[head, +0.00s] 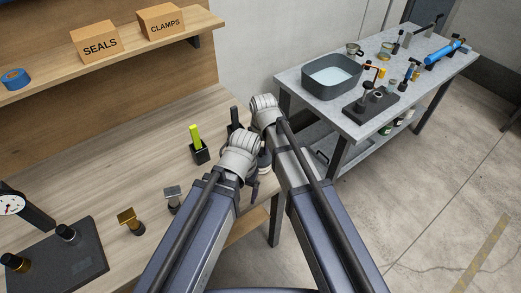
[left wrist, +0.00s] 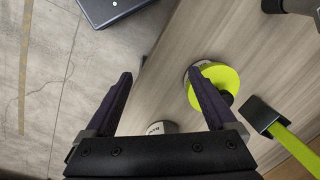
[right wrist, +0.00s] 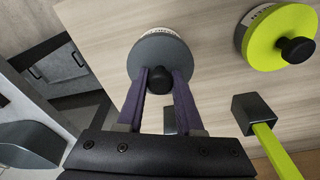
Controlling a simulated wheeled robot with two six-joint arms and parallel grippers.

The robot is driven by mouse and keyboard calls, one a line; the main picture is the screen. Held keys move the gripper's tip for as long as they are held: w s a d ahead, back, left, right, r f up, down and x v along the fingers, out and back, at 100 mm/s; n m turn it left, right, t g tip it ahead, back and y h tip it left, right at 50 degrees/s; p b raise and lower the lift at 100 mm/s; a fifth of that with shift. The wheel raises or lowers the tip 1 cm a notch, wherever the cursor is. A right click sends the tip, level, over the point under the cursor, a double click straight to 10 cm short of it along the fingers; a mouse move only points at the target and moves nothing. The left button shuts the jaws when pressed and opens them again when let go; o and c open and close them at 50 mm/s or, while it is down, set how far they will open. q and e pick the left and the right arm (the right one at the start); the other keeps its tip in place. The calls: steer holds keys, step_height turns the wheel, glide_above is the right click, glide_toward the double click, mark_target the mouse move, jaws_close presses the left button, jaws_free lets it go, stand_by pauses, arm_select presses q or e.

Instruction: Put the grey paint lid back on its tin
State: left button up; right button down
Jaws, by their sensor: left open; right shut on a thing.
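In the right wrist view my right gripper (right wrist: 158,78) is shut on the black knob of the grey lid (right wrist: 160,52). The lid is over a tin (right wrist: 150,31), whose pale label shows past the lid's far edge. I cannot tell whether the lid is seated or just above the rim. In the left wrist view my left gripper (left wrist: 160,82) is open and empty. A labelled tin (left wrist: 160,127) shows partly behind its body. In the head view the arms mostly hide the tins.
A tin with a yellow-green lid (right wrist: 275,38) stands beside the grey-lidded one. A black holder (head: 200,152) with a yellow-green handle stands nearby. A second grey table (head: 430,75) with a basin (head: 332,77) stands at the right.

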arm_select(q)
steer(key=shift+f+b, duration=0.55)
steer(key=shift+f, duration=0.05)
arm_select(e)
steer(key=shift+f, duration=0.55)
steer(key=shift+c, duration=2.4)
jaws_free()
steer(key=shift+o, duration=0.3)
steer(key=shift+o, duration=1.3)
arm_select(q)
steer(key=shift+r, duration=0.25)
arm_select(e)
steer(key=shift+r, duration=0.2)
arm_select(q)
step_height(320, 180, up, 10)
steer(key=p, duration=1)
steer(key=shift+f, duration=0.2)
arm_select(e)
step_height(320, 180, up, 10)
steer(key=shift+f, duration=0.2)
arm_select(q)
steer(key=shift+r, duration=0.1)
arm_select(e)
steer(key=shift+r, duration=0.15)
